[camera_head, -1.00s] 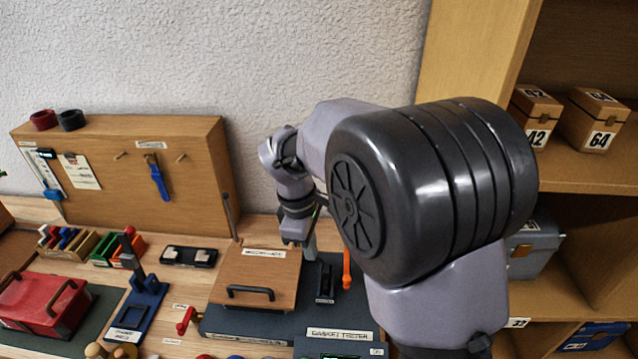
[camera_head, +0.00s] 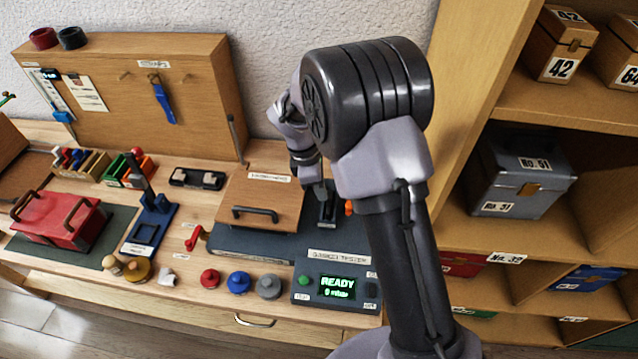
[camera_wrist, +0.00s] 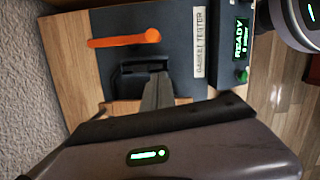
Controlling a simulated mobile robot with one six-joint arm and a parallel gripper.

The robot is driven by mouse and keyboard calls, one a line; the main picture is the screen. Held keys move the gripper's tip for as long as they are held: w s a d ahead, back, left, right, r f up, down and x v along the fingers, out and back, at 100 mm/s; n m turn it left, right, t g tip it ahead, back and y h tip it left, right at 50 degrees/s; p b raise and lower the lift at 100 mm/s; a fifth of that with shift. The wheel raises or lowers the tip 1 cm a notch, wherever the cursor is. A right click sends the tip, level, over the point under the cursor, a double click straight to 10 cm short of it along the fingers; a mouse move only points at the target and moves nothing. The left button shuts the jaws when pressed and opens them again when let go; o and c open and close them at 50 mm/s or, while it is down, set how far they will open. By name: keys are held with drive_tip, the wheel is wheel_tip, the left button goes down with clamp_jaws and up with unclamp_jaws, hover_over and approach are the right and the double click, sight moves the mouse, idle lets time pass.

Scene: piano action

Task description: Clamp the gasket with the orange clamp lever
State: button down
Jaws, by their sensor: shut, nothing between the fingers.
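The orange clamp lever (camera_wrist: 124,39) lies flat across the dark plate of the gasket tester in the wrist view. In the head view only a small bit of the lever (camera_head: 348,207) shows, the rest behind my arm. My gripper (camera_wrist: 161,79) is shut and empty, its fingers over the black fixture (camera_wrist: 128,82) beside the lever and apart from the lever. In the head view the black fixture (camera_head: 327,212) stands on the tester's dark base (camera_head: 235,243). I cannot make out the gasket. The tester display (camera_head: 337,287) reads READY.
A wooden lid with a black handle (camera_head: 257,213) is left of the fixture. A red lever (camera_head: 198,238) sits at the tester's left edge. Several knobs (camera_head: 238,281) line the front. A pegboard (camera_head: 125,90) stands behind, shelves (camera_head: 560,115) to the right.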

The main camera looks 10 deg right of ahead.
drive_tip(key=x, duration=0.3)
drive_tip(key=shift+d+f+b, duration=0.15)
drive_tip(key=shift+d+b, duration=0.2)
drive_tip(key=shift+b, duration=0.05)
drive_tip(key=shift+s+d+f, duration=0.1)
drive_tip(key=shift+d, duration=0.5)
drive_tip(key=shift+s+d+f, duration=0.1)
drive_tip(key=shift+s+d, duration=0.05)
drive_tip(key=shift+d, duration=0.8)
drive_tip(key=shift+s+r, duration=0.1)
drive_tip(key=shift+s, duration=0.05)
